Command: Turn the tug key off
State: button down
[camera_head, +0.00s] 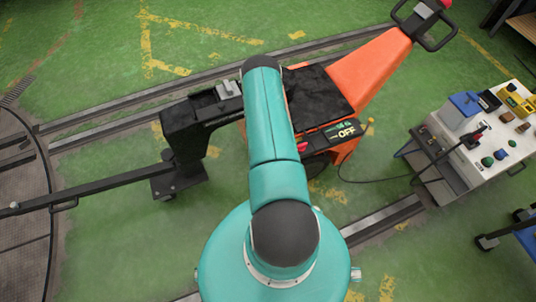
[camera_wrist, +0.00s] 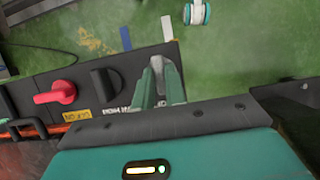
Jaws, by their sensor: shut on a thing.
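The orange tug (camera_head: 367,69) stands on the floor behind my teal arm in the head view. Its black control panel (camera_wrist: 133,68) fills the left of the wrist view. My gripper (camera_wrist: 160,80) is at the right end of that panel, beside a black knob (camera_wrist: 105,82). A red knob (camera_wrist: 55,92) sits further left on the panel.
A white cart (camera_head: 480,150) with coloured controls stands at the right, with a cable running toward the tug. A black towbar (camera_head: 100,190) reaches left to the turntable (camera_head: 22,240). Rails cross the green floor. Open floor lies at the upper left.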

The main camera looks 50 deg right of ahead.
jog(key=c, duration=1.4)
grip_release()
jog(key=shift+c, duration=0.2)
jog(key=v, duration=1.3)
jog(key=shift+w+r, duration=0.2)
jog(key=shift+r, duration=0.15)
